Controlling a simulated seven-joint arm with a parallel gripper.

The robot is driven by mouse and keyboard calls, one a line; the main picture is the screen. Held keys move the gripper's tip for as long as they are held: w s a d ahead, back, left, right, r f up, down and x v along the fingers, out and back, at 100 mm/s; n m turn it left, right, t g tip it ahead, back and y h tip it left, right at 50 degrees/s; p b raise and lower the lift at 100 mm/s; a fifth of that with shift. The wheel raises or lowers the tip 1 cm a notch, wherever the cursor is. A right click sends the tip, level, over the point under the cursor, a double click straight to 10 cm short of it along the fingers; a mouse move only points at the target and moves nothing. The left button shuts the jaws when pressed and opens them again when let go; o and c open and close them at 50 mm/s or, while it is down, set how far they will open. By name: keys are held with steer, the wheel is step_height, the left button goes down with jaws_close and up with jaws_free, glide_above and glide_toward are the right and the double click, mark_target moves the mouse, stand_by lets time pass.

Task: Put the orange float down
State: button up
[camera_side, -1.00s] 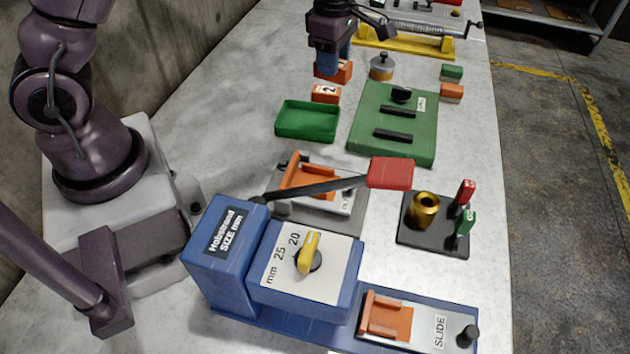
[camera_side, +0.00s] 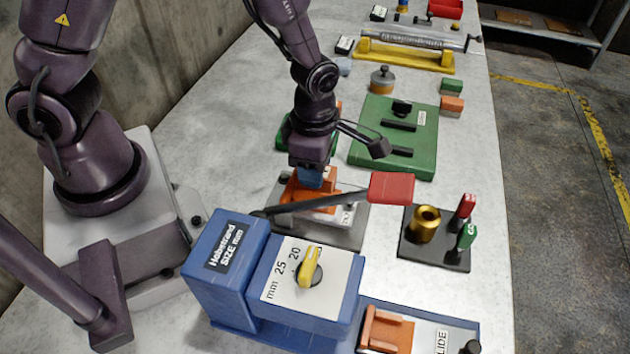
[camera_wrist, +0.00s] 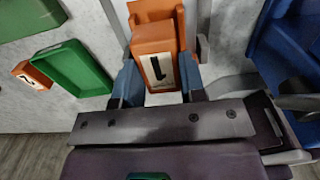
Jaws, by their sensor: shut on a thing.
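My gripper (camera_side: 316,178) is shut on the orange float (camera_wrist: 154,42), a block with a white label and a black mark. The wrist view shows the float between my two blue fingers (camera_wrist: 160,78). In the side view my gripper is low over the grey-based slide unit with an orange holder (camera_side: 292,194), behind the red-tipped lever. In the wrist view the holder (camera_wrist: 150,10) is directly beyond the float. The side view does not separate float from holder, so I cannot tell whether they touch.
The red lever end (camera_side: 391,187) and its dark bar cross close in front of my gripper. The blue size machine (camera_side: 225,250) stands nearer the camera. A green tray (camera_wrist: 75,68) and another labelled orange block (camera_wrist: 32,75) lie to the left in the wrist view.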

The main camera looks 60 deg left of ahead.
steer(key=shift+f, duration=1.75)
steer(key=shift+f, duration=0.2)
steer(key=o, duration=1)
steer(key=shift+c, duration=0.2)
steer(key=shift+r, duration=0.15)
